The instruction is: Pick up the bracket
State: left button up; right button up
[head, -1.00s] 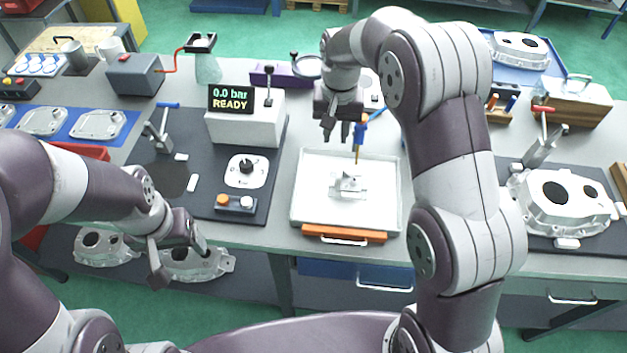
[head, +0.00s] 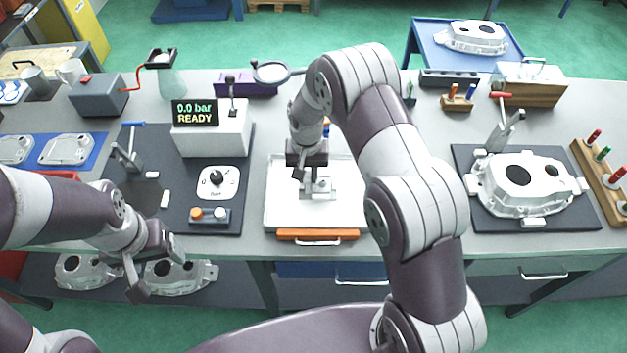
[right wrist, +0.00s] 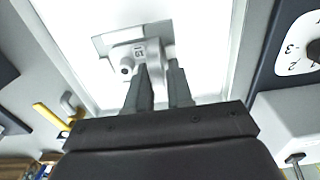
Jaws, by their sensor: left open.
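The bracket (head: 320,187) is a small grey metal piece lying in the white tray (head: 278,217). In the right wrist view the bracket (right wrist: 133,53) shows a marked face and short round stubs. My right gripper (head: 308,190) points down over it in the head view. In the right wrist view the fingertips of my right gripper (right wrist: 159,68) are apart and right at the bracket, overlapping its near side. Whether they press on it I cannot tell. My left gripper (head: 156,268) is open and empty in front of the bench edge at the left.
An orange handle (head: 318,235) is at the tray's front. Left of the tray stands the pressure display box (head: 213,135) reading 0.0 bar READY. A large casting (head: 527,180) lies on a dark mat to the right. A magnifier (head: 271,72) stands behind the tray.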

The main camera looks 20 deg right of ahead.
grip_shut()
jog(key=shift+d, duration=0.1)
jog(key=shift+r, duration=0.1)
